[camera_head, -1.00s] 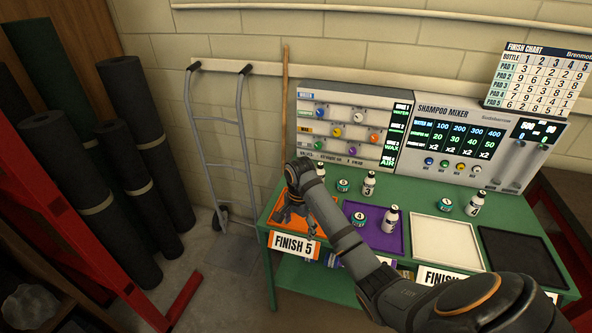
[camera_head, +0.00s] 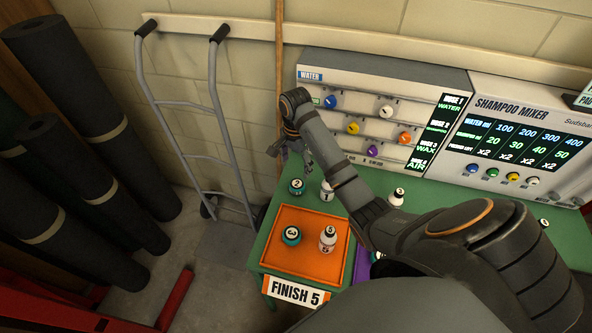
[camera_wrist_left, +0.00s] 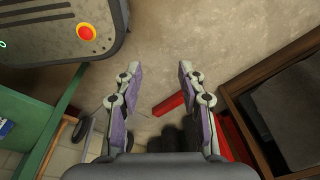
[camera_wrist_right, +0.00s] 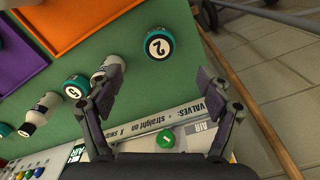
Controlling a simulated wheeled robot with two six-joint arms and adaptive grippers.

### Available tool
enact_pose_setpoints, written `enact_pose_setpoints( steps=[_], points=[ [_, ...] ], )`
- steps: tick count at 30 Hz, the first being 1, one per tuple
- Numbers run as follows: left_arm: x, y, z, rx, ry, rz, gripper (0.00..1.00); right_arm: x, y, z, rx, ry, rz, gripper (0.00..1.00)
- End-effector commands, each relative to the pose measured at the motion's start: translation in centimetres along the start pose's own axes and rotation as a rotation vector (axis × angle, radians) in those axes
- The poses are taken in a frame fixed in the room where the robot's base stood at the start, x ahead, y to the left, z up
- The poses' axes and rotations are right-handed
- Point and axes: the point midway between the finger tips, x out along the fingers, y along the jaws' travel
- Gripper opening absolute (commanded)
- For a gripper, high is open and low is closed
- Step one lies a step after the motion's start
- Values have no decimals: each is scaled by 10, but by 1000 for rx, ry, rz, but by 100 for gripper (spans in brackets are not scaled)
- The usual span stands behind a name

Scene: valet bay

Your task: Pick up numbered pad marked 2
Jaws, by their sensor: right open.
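The numbered pad marked 2 (camera_head: 296,187) is a teal round puck with a white top on the green bench, behind the orange tray. It also shows in the right wrist view (camera_wrist_right: 158,43), beyond and between the fingertips. My right gripper (camera_head: 285,152) is open and empty, above the bench behind the pad and apart from it. In the right wrist view the open fingers (camera_wrist_right: 160,74) frame bare green bench. My left gripper (camera_wrist_left: 160,67) is open and empty over the floor, seen only in the left wrist view.
A bottle marked 1 (camera_head: 326,191) stands just right of the pad. The orange tray (camera_head: 277,262) holds a pad marked 3 (camera_head: 291,236) and a bottle marked 5 (camera_head: 327,240). The valve panel (camera_head: 375,122) rises behind the bench. A hand truck (camera_head: 190,110) stands left.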

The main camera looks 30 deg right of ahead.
Motion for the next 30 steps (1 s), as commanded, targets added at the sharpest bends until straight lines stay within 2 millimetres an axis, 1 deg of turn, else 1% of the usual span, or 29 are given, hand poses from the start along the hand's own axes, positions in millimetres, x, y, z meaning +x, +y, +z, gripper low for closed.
enact_pose_setpoints(
  steps=[1, 3, 6, 8, 10, 12, 15, 18, 20, 25, 26, 28, 30],
  points=[
    [3, -3, 12, 3, -17, -4, 40, 4, 0, 0, 0, 0, 1, 79],
    [11, -6, 27, 5, -37, -7, 40, 12, 0, 0, 0, 0, 1, 79],
    [27, -7, 42, 8, -57, -10, 40, 30, 0, 0, 0, 0, 1, 79],
    [38, -6, 46, 8, -59, -10, 40, 41, 0, 0, 0, 0, 1, 79],
    [50, -4, 45, 7, -55, -9, 40, 52, 0, 0, 0, 0, 0, 79],
    [55, 0, 36, 4, -42, -5, 40, 56, 0, 0, 0, 0, 0, 79],
    [53, 6, 17, 0, -15, 2, 40, 54, 0, 0, 0, 0, -1, 79],
    [58, 8, 7, -2, 3, 5, 40, 58, 0, -1, 0, 0, 0, 79],
    [65, 9, 8, -1, 2, 4, 40, 66, -1, -1, 0, 0, 0, 79],
    [95, 9, 25, 0, -18, 2, 40, 95, -2, -3, 0, 0, 1, 79],
    [92, 9, 28, 0, -22, 2, 40, 97, -2, -3, 1, -1, 2, 79],
    [93, 9, 32, 1, -29, 2, 40, 104, -2, -3, 0, -1, 2, 79],
    [92, 8, 32, 1, -30, 2, 40, 106, -3, -3, 0, 0, 0, 79]
  ],
)
